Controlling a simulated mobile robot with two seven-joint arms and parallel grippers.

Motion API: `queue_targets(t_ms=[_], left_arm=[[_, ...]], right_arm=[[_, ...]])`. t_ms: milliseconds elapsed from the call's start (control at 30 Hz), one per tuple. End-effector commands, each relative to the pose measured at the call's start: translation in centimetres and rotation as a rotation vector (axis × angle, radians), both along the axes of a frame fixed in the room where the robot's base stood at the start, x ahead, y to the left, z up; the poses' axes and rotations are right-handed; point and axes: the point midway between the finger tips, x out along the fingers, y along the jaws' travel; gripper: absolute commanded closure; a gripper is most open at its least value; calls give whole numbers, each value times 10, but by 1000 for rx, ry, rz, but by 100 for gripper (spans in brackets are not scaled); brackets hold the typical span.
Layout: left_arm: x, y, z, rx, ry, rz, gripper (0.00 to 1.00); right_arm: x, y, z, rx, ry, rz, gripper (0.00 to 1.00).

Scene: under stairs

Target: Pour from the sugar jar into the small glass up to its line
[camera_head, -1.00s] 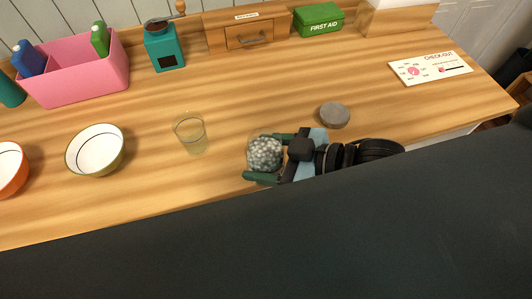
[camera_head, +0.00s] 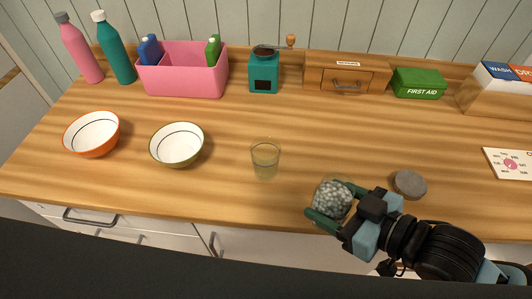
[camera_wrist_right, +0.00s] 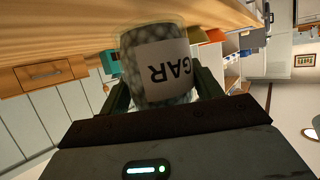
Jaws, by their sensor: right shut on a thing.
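The sugar jar (camera_head: 331,200) is clear, filled with pale grey lumps, and stands near the counter's front edge. My right gripper (camera_head: 326,204) is shut on it, with green fingers on either side. In the right wrist view the sugar jar (camera_wrist_right: 157,64) sits between the fingers, with part of its label reading "GAR" upside down. The small glass (camera_head: 265,160) stands upright on the counter, left of and behind the jar. It looks clear and empty; a faint line shows around it. My left gripper is not in view.
A round grey lid (camera_head: 409,184) lies right of the jar. A green-rimmed bowl (camera_head: 177,145) and an orange bowl (camera_head: 92,134) stand to the left. A pink bin (camera_head: 183,70), teal grinder (camera_head: 264,72) and green first aid box (camera_head: 419,84) line the back.

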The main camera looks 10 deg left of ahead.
Motion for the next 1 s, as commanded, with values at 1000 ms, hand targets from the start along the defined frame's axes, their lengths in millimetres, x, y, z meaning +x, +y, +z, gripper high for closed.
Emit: queue_targets(t_ms=[1000], left_arm=[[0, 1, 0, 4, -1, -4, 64]], right_arm=[[123, -134, 12, 1, -2, -916, 98]])
